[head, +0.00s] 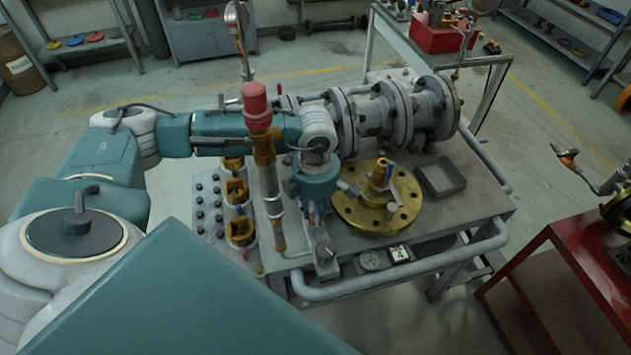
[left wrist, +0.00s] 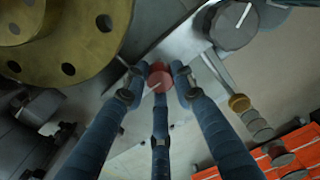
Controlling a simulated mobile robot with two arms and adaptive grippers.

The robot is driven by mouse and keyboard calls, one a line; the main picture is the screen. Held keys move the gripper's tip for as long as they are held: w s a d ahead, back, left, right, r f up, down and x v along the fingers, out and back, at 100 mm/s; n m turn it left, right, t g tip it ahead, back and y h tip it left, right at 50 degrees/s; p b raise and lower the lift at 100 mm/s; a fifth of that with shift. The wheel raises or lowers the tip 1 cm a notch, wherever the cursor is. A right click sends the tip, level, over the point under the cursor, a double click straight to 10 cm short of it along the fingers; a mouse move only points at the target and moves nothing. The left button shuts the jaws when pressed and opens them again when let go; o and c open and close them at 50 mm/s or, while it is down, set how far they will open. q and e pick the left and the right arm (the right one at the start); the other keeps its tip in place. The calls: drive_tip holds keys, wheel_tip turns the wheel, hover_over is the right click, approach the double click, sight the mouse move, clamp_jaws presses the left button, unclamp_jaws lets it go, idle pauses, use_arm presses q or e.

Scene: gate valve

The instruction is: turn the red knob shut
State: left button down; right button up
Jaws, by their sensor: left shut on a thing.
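In the head view my left gripper (head: 316,222) points down at the front of the bench, just left of the brass flange (head: 350,215). There the knob is hidden by the gripper. My right gripper is not in view.
A tall pipe with a red cap (head: 256,103) stands left of my left gripper. Grey flanged piping (head: 385,115) lies along the back of the bench. A grey tray (head: 440,178) sits right of the flange.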

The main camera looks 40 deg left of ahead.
use_arm(q)
drive_tip(key=shift+w+r, duration=0.1)
drive_tip(key=c, duration=1.4)
unclamp_jaws()
wheel_tip(320, 180, up, 12)
